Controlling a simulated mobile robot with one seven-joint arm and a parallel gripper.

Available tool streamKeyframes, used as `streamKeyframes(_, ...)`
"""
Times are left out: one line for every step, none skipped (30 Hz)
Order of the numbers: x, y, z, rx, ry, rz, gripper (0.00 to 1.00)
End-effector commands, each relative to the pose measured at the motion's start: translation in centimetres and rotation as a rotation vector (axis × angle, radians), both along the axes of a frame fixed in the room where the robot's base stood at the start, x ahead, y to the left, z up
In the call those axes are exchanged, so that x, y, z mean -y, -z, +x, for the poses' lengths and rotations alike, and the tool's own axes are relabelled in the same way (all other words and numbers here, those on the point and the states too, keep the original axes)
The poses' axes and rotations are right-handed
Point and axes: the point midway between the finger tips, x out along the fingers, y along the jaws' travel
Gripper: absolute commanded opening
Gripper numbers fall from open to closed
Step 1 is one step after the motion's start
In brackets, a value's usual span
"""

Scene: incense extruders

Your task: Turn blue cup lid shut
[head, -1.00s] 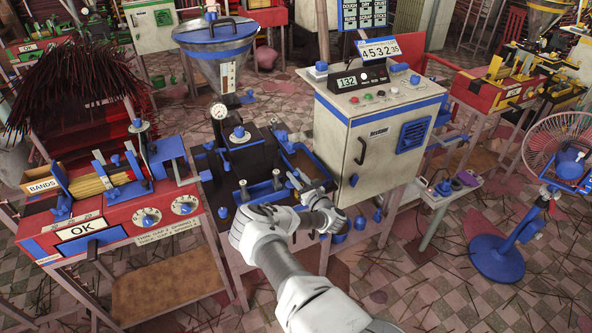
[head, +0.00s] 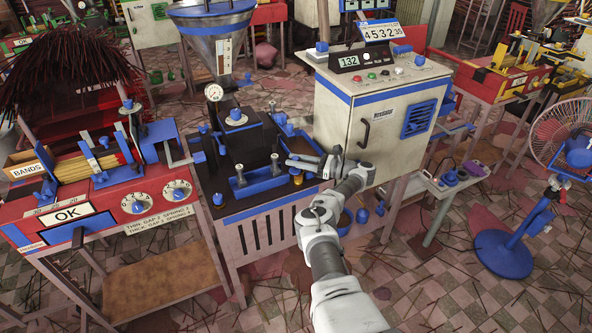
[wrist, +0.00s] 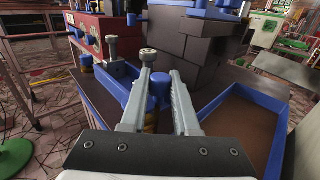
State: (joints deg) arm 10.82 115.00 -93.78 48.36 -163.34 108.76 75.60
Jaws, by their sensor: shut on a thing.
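My gripper (head: 289,162) reaches in from the right over the dark bench beside the white cabinet. In the wrist view its two pale fingers (wrist: 161,80) stand on either side of a round blue lid (wrist: 158,88) and are shut on it. Below the lid, a bit of yellowish cup (wrist: 151,118) shows between the fingers; most of it is hidden by them. In the head view a small yellowish cup body (head: 297,179) shows just under the fingers. I cannot tell how far the lid is turned.
A blue tray with metal-topped posts (head: 255,187) lies left of my gripper, near a dark block with a gauge (head: 214,93). Another blue-rimmed tray (wrist: 277,148) is at the right in the wrist view. The white cabinet (head: 385,125) stands close on the right.

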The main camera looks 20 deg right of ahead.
Motion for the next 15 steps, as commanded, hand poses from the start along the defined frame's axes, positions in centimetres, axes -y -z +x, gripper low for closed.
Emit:
streamKeyframes(-0.04, 0.67, -0.02, -0.001, -0.024, 0.001, 0.0)
streamKeyframes(-0.09, 0.61, 0.01, -0.001, -0.036, 0.001, 0.0)
streamKeyframes(-0.06, 0.55, 0.0, 0.001, -0.05, 0.001, 0.0)
streamKeyframes(-0.07, 0.52, 0.0, 0.001, -0.06, 0.001, 0.0)
streamKeyframes(-0.09, 0.48, -0.01, 0.001, -0.069, 0.001, 0.0)
streamKeyframes(-0.12, 0.44, -0.01, 0.0, -0.08, 0.002, 0.0)
streamKeyframes(-0.13, 0.4, 0.0, 0.0, -0.087, 0.002, 0.0)
streamKeyframes(-0.12, 0.35, 0.0, 0.0, -0.093, 0.002, 0.0)
streamKeyframes(-0.1, 0.28, 0.01, 0.0, -0.1, 0.002, 0.0)
streamKeyframes(-0.11, 0.23, 0.01, 0.0, -0.104, 0.002, 0.0)
streamKeyframes(-0.13, 0.19, 0.02, 0.0, -0.109, 0.002, 0.0)
streamKeyframes(-0.16, 0.13, 0.03, 0.0, -0.113, 0.002, 0.0)
streamKeyframes(-0.17, 0.1, 0.04, 0.001, -0.116, 0.001, 0.0)
streamKeyframes(-0.17, 0.06, 0.04, 0.001, -0.118, 0.001, 0.0)
streamKeyframes(-0.17, 0.03, 0.05, 0.001, -0.12, 0.001, 0.0)
